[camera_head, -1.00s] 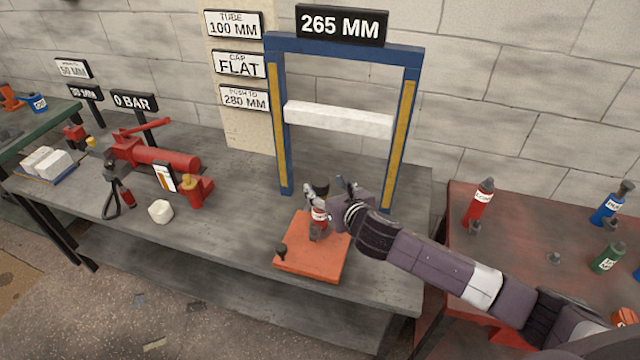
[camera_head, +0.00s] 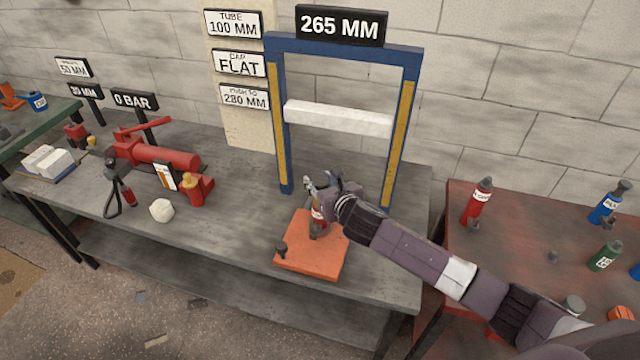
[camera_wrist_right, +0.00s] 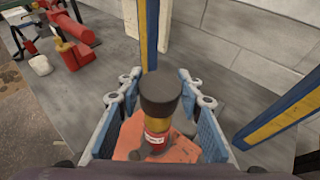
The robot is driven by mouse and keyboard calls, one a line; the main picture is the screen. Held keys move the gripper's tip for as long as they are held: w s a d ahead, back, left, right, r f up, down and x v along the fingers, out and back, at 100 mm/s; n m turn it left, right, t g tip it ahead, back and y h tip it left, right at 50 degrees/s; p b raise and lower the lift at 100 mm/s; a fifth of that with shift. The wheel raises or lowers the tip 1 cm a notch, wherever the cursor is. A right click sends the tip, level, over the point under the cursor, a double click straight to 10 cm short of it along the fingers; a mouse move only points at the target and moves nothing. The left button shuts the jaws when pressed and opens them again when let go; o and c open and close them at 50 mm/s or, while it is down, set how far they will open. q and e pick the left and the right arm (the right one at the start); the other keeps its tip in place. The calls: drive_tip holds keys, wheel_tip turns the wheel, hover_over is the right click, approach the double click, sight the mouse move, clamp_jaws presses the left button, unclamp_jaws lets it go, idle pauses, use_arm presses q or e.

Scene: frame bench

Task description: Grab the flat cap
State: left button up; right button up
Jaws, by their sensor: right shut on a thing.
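A dark grey flat-topped cap (camera_wrist_right: 160,92) sits on top of an upright red and yellow cylinder (camera_wrist_right: 157,135) with a white label. The cylinder (camera_head: 317,217) stands on an orange base plate (camera_head: 308,262) below the press frame. My right gripper (camera_head: 325,188) is at the top of the cylinder and largely hides the cap in the head view. My left gripper is not in view.
The blue press frame (camera_head: 276,130) with a white crossbar (camera_head: 338,118) rises behind the base plate. A red hand pump (camera_head: 160,157) and a white block (camera_head: 162,210) are at left. A red table (camera_head: 515,243) at right holds several cylinders.

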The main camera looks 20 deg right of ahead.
drive_tip(key=c, duration=0.3)
drive_tip(key=shift+r, duration=0.15)
